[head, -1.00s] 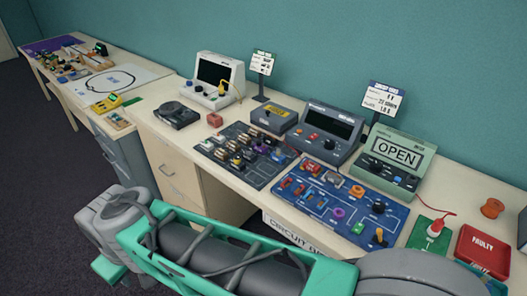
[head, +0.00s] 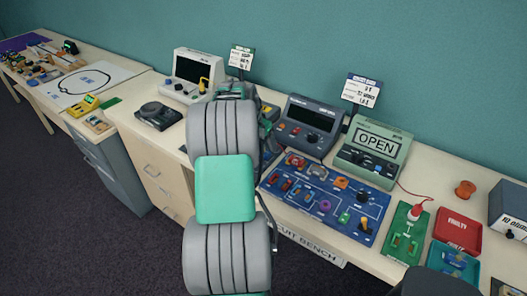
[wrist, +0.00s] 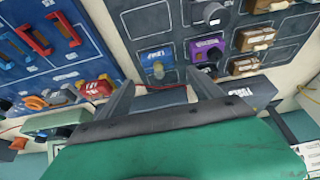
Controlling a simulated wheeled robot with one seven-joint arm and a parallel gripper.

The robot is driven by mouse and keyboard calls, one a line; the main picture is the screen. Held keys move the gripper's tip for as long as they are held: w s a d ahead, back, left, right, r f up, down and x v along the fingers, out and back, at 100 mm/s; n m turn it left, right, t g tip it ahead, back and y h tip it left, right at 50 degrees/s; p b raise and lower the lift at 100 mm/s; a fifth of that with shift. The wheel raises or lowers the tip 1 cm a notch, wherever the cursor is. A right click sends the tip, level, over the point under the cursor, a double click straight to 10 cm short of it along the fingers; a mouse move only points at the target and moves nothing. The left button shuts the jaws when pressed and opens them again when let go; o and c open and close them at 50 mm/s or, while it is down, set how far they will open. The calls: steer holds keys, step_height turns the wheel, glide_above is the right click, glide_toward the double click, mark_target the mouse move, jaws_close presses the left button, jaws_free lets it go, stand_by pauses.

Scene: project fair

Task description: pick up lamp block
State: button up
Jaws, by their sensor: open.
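In the wrist view, a small blue block with a pale yellowish dome (wrist: 157,65), which looks like the lamp block, sits on the dark grey board (wrist: 185,22). My gripper (wrist: 161,82) is open and empty. Its two fingers point toward this block from either side of it in the picture, and they look short of it. In the head view my arm covers most of the dark board, and I cannot make out the block or my fingertips there.
A purple block (wrist: 206,52) sits close right of the blue block. The blue circuit board (head: 325,197) lies beside the dark board. Grey (head: 308,125) and green (head: 375,150) meters stand behind. A red tray (head: 457,231) is at right.

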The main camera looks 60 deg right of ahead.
mark_target(263, 146)
steer(key=x, duration=0.2)
steer(key=p+x, duration=0.1)
steer(key=x, duration=0.1)
steer(key=shift+a+f, duration=0.1)
steer(key=shift+f, duration=0.35)
steer(key=c, duration=1.5)
steer(key=shift+o, duration=0.2)
steer(key=shift+r, duration=0.1)
